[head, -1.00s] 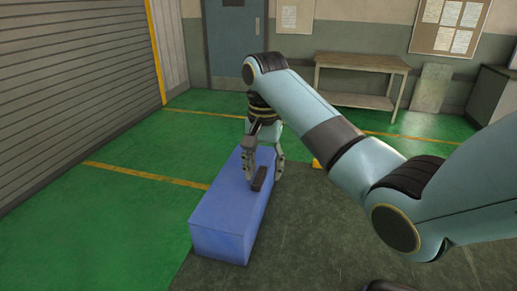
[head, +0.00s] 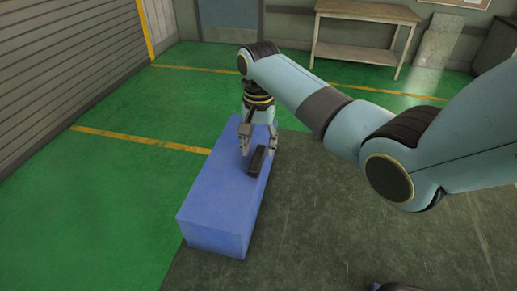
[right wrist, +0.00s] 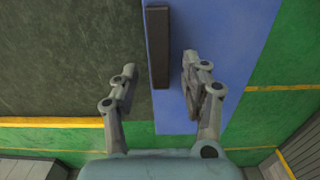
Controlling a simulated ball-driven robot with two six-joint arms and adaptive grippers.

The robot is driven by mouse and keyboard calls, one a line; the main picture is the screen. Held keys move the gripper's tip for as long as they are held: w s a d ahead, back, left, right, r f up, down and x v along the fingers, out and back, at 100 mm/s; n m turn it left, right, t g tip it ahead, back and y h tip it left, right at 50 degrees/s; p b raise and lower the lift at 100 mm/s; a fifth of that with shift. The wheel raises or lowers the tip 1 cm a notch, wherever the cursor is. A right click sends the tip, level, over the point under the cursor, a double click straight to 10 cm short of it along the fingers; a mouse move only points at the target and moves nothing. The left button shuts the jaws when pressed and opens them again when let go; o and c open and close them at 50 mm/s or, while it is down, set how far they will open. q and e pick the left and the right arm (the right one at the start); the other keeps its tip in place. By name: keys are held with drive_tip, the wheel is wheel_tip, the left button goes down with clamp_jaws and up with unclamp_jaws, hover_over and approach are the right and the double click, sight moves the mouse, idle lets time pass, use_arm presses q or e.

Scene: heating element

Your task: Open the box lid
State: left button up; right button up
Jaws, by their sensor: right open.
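A long blue box (head: 215,205) stands on the floor in the head view, its lid shut. A dark bar-shaped handle (head: 257,162) lies on its top near the right long edge. My right gripper (head: 259,153) points down over the far part of the top, open, with its fingers on either side of the handle. In the right wrist view, the handle (right wrist: 158,50) sits between the open fingers of the right gripper (right wrist: 159,70), with space on both sides. The blue top also shows there (right wrist: 220,45). I cannot tell the fingertips' exact height. My left gripper is not in view.
Dark floor (head: 330,220) lies right of the box and green floor (head: 110,200) left of it, both clear. A workbench (head: 365,20) stands by the back wall, and a ribbed shutter (head: 60,80) runs along the left.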

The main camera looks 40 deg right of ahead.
drive_tip(key=shift+f, duration=1.15)
clamp_jaws()
